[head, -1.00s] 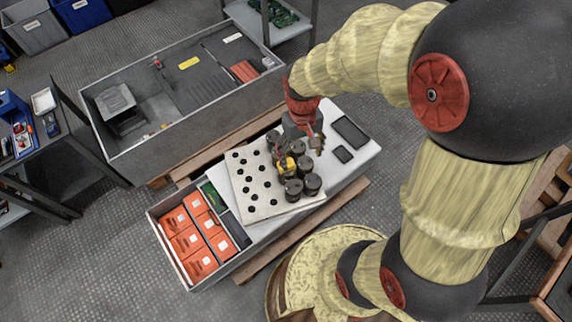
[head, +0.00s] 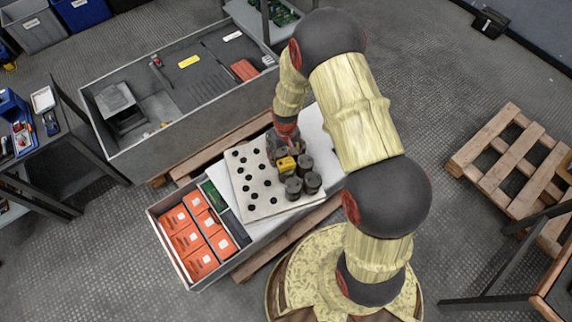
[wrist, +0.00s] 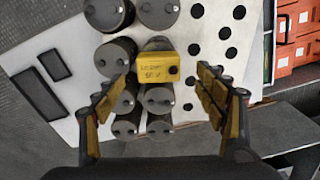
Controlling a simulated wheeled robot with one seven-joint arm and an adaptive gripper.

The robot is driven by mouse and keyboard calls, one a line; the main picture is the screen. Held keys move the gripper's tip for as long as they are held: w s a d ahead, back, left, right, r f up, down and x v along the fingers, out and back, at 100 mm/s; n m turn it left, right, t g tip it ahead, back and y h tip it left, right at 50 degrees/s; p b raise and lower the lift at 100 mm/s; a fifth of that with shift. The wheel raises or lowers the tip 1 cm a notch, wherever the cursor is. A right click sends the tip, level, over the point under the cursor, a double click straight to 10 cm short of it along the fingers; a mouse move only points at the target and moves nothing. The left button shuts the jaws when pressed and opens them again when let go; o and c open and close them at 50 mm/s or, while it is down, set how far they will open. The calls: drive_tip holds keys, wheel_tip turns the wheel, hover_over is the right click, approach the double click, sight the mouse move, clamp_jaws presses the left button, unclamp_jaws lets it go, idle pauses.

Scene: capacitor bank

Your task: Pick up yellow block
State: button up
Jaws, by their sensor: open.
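The yellow block (head: 286,163) sits among dark grey cylinders on the white perforated board. In the wrist view the yellow block (wrist: 153,67) has dark lettering and a dark round spot, and lies ahead of my fingertips, between them in the picture. My gripper (wrist: 158,97) is open and empty, its yellow-padded fingers spread on either side of the cylinder rows. In the head view my gripper (head: 284,147) is just behind the yellow block and partly hidden by the cylinders and my wrist.
Several dark cylinders (wrist: 116,56) stand close around the block. The white board (head: 250,182) has a grid of dark holes. Orange boxes (head: 187,240) fill a tray at the left. Two dark flat panels (wrist: 40,94) lie on the white surface.

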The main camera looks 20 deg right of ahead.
sight(286, 162)
wheel_tip(286, 162, down, 6)
drive_tip(key=b, duration=0.2)
drive_tip(key=shift+d+r+b, duration=0.1)
drive_tip(key=shift+r+b, duration=0.1)
drive_tip(key=shift+b, duration=0.1)
drive_tip(key=c, duration=0.3)
drive_tip(key=c, duration=1.1)
drive_tip(key=shift+c, duration=0.4)
drive_tip(key=shift+r, duration=0.15)
